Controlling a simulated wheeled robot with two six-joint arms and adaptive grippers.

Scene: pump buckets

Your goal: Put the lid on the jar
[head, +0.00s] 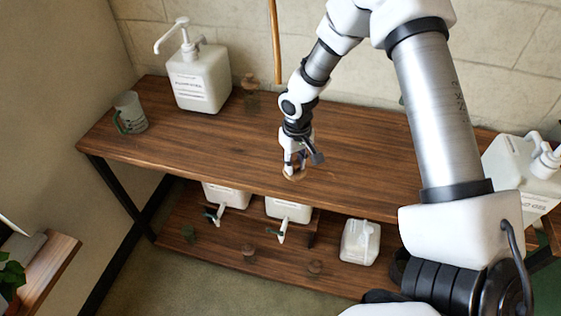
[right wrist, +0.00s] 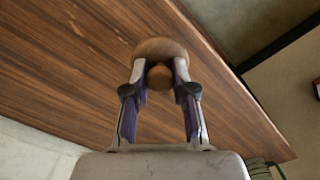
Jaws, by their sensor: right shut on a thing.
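My right gripper (head: 297,164) is shut on a round wooden lid (head: 293,176) near the front edge of the upper shelf. In the right wrist view, the fingers (right wrist: 160,90) close on both sides of the lid's ball knob (right wrist: 159,77), with the lid's wooden disc (right wrist: 161,46) beyond it. I cannot tell whether the lid touches the wood. My left gripper is not in view.
A white pump bucket (head: 199,80) and a grey-green mug (head: 130,112) stand at the left of the wooden shelf top (head: 200,140). Another white bucket (head: 515,165) is at the right. The lower shelf (head: 210,250) holds several white containers and small dark objects.

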